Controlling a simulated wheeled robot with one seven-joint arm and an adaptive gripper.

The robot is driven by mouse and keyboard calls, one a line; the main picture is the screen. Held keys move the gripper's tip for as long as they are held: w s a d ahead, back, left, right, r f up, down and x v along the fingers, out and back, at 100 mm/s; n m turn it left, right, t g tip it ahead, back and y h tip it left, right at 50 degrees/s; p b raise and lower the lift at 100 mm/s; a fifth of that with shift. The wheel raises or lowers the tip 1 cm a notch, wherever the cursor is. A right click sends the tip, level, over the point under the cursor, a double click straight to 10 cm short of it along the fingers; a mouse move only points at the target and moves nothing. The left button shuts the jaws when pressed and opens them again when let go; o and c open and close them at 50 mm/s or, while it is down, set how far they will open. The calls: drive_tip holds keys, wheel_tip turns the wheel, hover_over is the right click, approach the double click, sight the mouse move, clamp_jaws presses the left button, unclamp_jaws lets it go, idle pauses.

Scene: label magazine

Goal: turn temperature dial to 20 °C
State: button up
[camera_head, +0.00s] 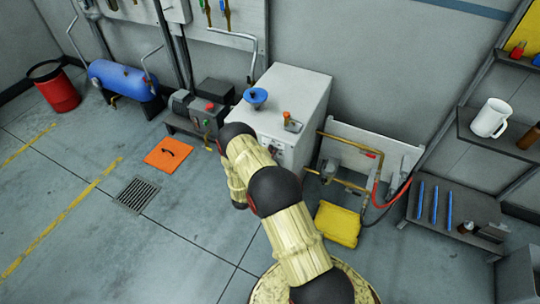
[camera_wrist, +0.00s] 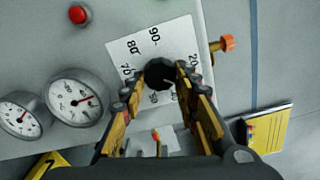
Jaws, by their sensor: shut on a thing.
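The temperature dial is a black round knob (camera_wrist: 160,71) in the middle of the wrist view. It sits on a white scale plate (camera_wrist: 150,41) with numbers around it; 90, 80, 70 and 20 can be read, and others are partly covered. My gripper (camera_wrist: 157,82) is shut on the knob, one finger on each side. I cannot make out where the knob's pointer stands. In the head view the front of the white cabinet (camera_head: 295,97) is partly covered by my arm, and my gripper is hidden behind it.
Two round gauges (camera_wrist: 76,98) and a red button (camera_wrist: 78,15) are left of the scale plate. An orange-handled valve (camera_wrist: 226,43) sticks out at the right. A yellow canister (camera_head: 338,224) stands on the floor near piping. A blue tank (camera_head: 124,80) is far left.

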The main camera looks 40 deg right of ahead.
drive_tip(key=shift+w+r+n, duration=0.1)
drive_tip(key=shift+r+n, duration=0.05)
drive_tip(key=shift+n, duration=3.85)
drive_tip(key=o, duration=1.2)
drive_tip(key=shift+c, duration=0.2)
drive_tip(key=v, duration=1.2)
